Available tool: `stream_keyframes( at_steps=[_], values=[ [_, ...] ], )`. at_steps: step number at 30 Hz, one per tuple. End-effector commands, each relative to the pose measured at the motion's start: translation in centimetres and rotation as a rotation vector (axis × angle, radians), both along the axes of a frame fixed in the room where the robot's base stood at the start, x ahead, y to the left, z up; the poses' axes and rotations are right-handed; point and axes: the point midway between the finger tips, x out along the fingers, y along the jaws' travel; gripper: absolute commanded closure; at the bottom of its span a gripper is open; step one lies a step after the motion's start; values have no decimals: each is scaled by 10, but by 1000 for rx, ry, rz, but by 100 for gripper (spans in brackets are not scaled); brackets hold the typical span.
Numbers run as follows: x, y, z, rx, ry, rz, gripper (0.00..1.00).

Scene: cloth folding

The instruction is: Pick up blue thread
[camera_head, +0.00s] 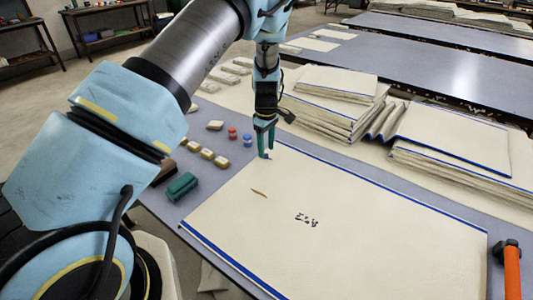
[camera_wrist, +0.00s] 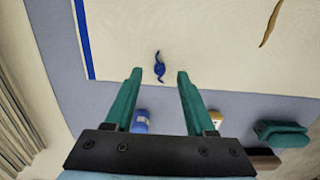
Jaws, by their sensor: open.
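The blue thread (camera_wrist: 159,67) is a small dark blue knot with short ends, lying on the cream cloth (camera_head: 370,225) near its edge. My gripper (camera_wrist: 156,72) has green fingers, open and apart, with the thread ahead between their tips in the wrist view. In the head view my gripper (camera_head: 265,154) points down over the far left corner of the cloth, and a bit of blue shows by its tips. The exact gap between the fingertips and the thread cannot be told.
A red spool (camera_head: 232,133) and a blue spool (camera_head: 247,139) stand left of my gripper. Several small blocks (camera_head: 207,154) and a green object (camera_head: 181,186) lie nearby. Folded cloth stacks (camera_head: 330,105) are behind; an orange-handled tool (camera_head: 512,270) lies at the right. A brown strip (camera_head: 259,193) lies on the cloth.

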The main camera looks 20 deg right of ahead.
Motion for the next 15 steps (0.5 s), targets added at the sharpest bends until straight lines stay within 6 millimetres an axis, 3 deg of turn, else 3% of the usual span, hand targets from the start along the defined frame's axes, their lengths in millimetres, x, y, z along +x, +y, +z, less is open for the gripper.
stream_keyframes(
  at_steps=[4, 11, 15],
  values=[
    [-1, -1, -14, -1, 0, -1, 45],
    [-1, -2, -16, -3, -1, -1, 45],
    [-1, -1, -16, -3, -1, -1, 57]
  ],
)
